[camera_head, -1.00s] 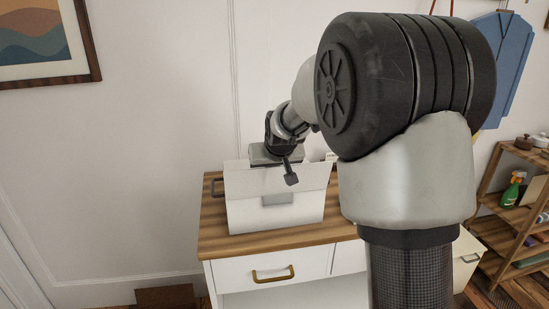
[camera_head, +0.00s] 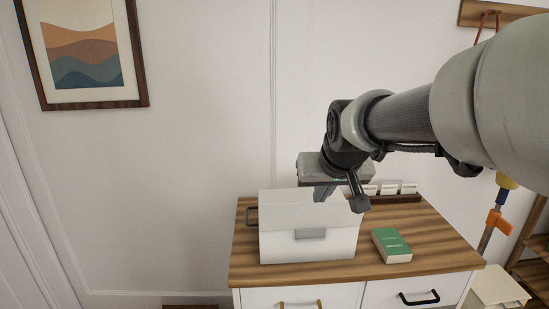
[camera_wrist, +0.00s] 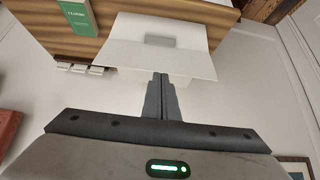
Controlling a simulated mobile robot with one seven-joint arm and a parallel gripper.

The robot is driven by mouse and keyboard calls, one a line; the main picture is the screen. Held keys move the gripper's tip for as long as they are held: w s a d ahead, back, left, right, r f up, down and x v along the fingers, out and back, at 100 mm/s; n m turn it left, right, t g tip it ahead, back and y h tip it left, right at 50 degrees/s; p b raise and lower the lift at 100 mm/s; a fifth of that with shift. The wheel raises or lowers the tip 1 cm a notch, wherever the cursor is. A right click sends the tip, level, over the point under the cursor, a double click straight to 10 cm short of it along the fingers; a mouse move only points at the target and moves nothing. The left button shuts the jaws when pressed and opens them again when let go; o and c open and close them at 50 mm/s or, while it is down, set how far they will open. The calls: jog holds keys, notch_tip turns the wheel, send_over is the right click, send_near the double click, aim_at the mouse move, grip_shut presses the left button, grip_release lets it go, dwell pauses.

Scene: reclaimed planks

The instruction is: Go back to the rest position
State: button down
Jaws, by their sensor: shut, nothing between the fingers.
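My gripper (camera_head: 338,193) is shut and empty. In the head view it is at the end of my arm, in front of the wall and around the upper right of a white box (camera_head: 290,243). In the wrist view my gripper's fingers (camera_wrist: 161,80) are together and point toward the white box (camera_wrist: 135,50). The box has a grey front latch and a dark side handle and stands on the wooden top of a white cabinet (camera_head: 420,230). I cannot tell whether the fingers touch the box.
A green book (camera_head: 391,245) lies on the cabinet top right of the box. A dark rack with white pieces (camera_head: 395,192) is at the back. A framed picture (camera_head: 85,50) hangs at left. A wooden shelf (camera_head: 530,265) stands at far right.

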jog(key=s+d+f+g, duration=0.1)
jog(key=s+f, duration=0.1)
jog(key=s, duration=1)
jog(key=s+f+g, duration=0.1)
jog(key=s+f, duration=0.1)
jog(key=s, duration=0.9)
notch_tip(320, 180, up, 23)
jog(key=p, duration=2.2)
jog(key=shift+w+f, duration=0.15)
jog(key=shift+f, duration=0.05)
